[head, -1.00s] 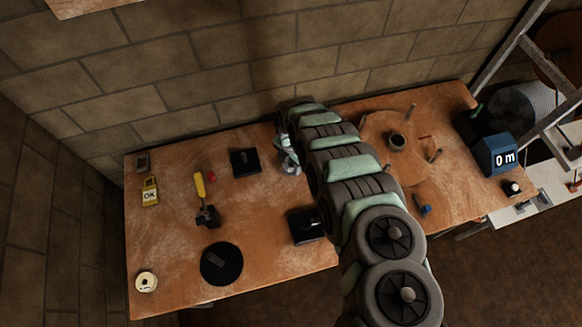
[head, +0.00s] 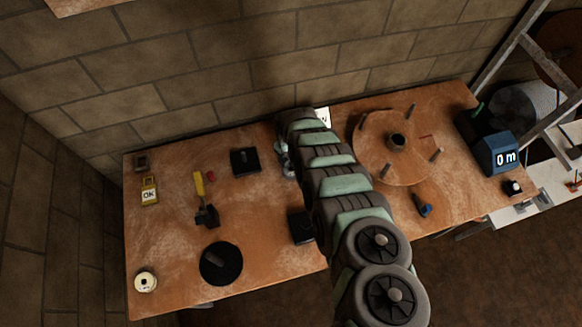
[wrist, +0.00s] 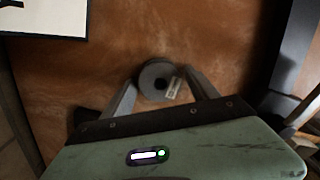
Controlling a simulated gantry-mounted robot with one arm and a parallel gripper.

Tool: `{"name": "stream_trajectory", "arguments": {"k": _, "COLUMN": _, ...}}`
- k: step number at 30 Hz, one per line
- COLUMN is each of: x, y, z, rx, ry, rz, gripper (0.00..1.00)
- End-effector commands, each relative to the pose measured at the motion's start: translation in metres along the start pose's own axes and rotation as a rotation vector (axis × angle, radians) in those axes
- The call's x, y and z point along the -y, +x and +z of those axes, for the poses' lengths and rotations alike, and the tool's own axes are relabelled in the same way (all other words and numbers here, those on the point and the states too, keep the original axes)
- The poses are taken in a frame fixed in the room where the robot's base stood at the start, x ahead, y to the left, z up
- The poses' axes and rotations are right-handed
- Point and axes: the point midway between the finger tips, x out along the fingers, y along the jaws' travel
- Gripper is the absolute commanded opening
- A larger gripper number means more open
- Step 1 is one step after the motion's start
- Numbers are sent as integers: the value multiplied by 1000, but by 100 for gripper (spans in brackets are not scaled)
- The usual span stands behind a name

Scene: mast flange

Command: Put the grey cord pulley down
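The grey cord pulley (wrist: 157,76) shows in the wrist view as a round grey wheel with a hole in its middle and a small pale label at its right. My gripper (wrist: 160,80) has one finger on each side of it, and both fingertips appear to touch its rim. Brown worn tabletop shows beyond it; I cannot tell its height above the table. In the head view my arm hides most of the gripper (head: 286,160), at the back middle of the table, and the pulley cannot be made out.
A round wooden disc with pegs (head: 372,150) lies right of my arm, with a blue "0 m" display (head: 490,150) beyond. A white card (head: 323,116) stands behind my arm. Black blocks (head: 245,161), a yellow-handled tool (head: 200,186) and a black disc (head: 221,264) lie left. Bare table lies between them.

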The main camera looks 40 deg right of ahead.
Motion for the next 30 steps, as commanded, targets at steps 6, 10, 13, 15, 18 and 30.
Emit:
{"name": "stream_trajectory", "arguments": {"k": 6, "x": 0, "y": 0, "z": 0, "rx": 0, "ry": 0, "rz": 0, "gripper": 71}}
{"name": "stream_trajectory", "arguments": {"k": 10, "x": 0, "y": -5, "z": 0, "rx": 0, "ry": 0, "rz": 0, "gripper": 71}}
{"name": "stream_trajectory", "arguments": {"k": 13, "x": -1, "y": -10, "z": 1, "rx": 1, "ry": -1, "rz": 2, "gripper": 71}}
{"name": "stream_trajectory", "arguments": {"k": 15, "x": -2, "y": -17, "z": 1, "rx": 1, "ry": -2, "rz": 1, "gripper": 71}}
{"name": "stream_trajectory", "arguments": {"k": 18, "x": -1, "y": -28, "z": 1, "rx": -1, "ry": -2, "rz": 0, "gripper": 71}}
{"name": "stream_trajectory", "arguments": {"k": 30, "x": 0, "y": -82, "z": 2, "rx": 2, "ry": 0, "rz": -1, "gripper": 71}}
